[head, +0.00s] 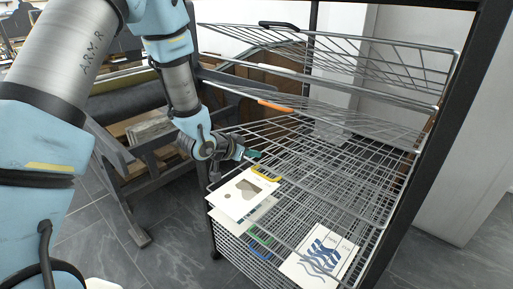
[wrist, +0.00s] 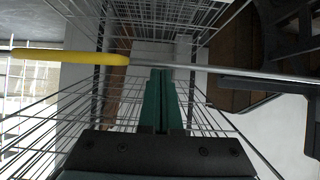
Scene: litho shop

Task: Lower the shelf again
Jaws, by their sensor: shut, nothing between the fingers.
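A tall wire drying rack (head: 340,170) holds several wire shelves with coloured handles. The upper shelves, one with a black handle (head: 279,25) and one with an orange handle (head: 275,106), are tilted up. A shelf with a yellow handle (head: 265,174) sits lower. My gripper (head: 252,154) is shut and empty, just above and behind the yellow handle in the head view. In the wrist view the green fingers (wrist: 161,100) are together, close to a metal bar (wrist: 230,73), with the yellow handle (wrist: 70,57) to their left. I cannot tell if the fingers touch the bar.
A print with a grey shape (head: 241,192) and a blue wave print (head: 319,257) lie in the lower rack. Green (head: 259,236) and blue handles show below. A wooden and dark metal press (head: 140,120) stands left of the rack. Grey floor tiles (head: 160,250) are bare in front.

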